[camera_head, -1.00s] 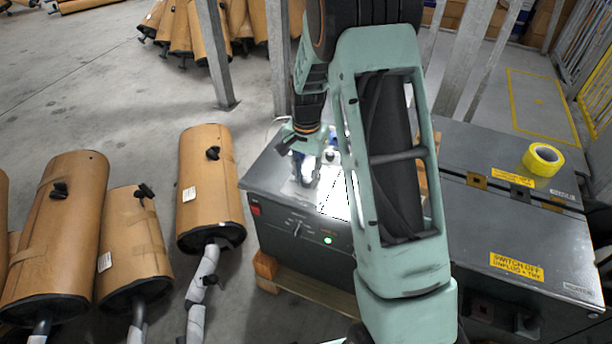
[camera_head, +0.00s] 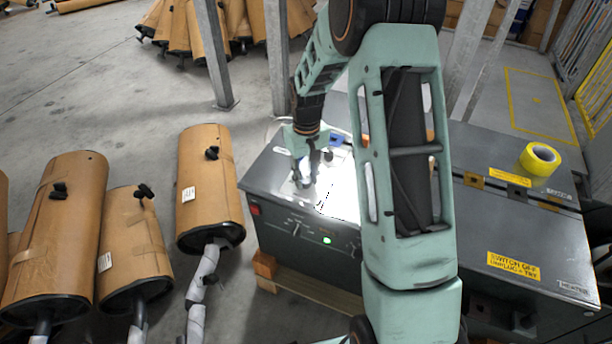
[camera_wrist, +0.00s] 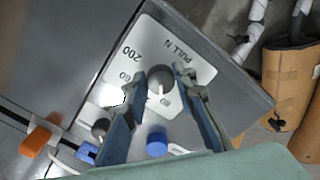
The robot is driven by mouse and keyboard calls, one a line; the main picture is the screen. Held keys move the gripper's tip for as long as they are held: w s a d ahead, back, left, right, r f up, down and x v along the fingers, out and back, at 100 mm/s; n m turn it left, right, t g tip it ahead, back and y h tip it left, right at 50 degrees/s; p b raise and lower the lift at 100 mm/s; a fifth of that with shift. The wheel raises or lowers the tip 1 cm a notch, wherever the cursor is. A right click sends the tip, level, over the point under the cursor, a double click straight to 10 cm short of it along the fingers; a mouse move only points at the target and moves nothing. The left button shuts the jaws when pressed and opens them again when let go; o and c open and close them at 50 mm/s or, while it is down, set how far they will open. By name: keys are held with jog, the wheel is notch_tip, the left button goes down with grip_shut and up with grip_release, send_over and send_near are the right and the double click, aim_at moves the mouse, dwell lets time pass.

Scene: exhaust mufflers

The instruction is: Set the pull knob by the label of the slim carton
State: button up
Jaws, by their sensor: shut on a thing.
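The pull knob (camera_wrist: 160,76) is a grey round knob with a white pointer, on a pale dial plate (camera_wrist: 190,62) printed "PULL N", "200" and other numbers. The pointer faces the bottom of the wrist picture. My gripper (camera_wrist: 162,78) has its two blue fingers on either side of the knob and is shut on it. In the head view my gripper (camera_head: 304,178) is down at the top of the grey machine (camera_head: 275,168); the knob is hidden there.
A blue knob (camera_wrist: 157,143) stands close below the gripped knob, between the fingers. An orange part (camera_wrist: 40,137) lies farther left. A yellow tape roll (camera_head: 540,158) lies on the right-hand cabinet. Wrapped mufflers (camera_head: 205,180) stand on the floor at left.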

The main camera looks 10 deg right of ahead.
aim_at(307, 179)
jog(key=n+p, duration=0.1)
jog(key=n, duration=0.4)
jog(key=shift+w+d+r+n, duration=0.1)
jog(key=shift+n, duration=0.2)
jog(key=shift+n+p, duration=0.9)
jog(key=shift+n, duration=1.3)
jog(key=o, duration=1.2)
jog(key=shift+c, duration=0.2)
notch_tip(307, 179, up, 12)
jog(key=shift+d, duration=0.1)
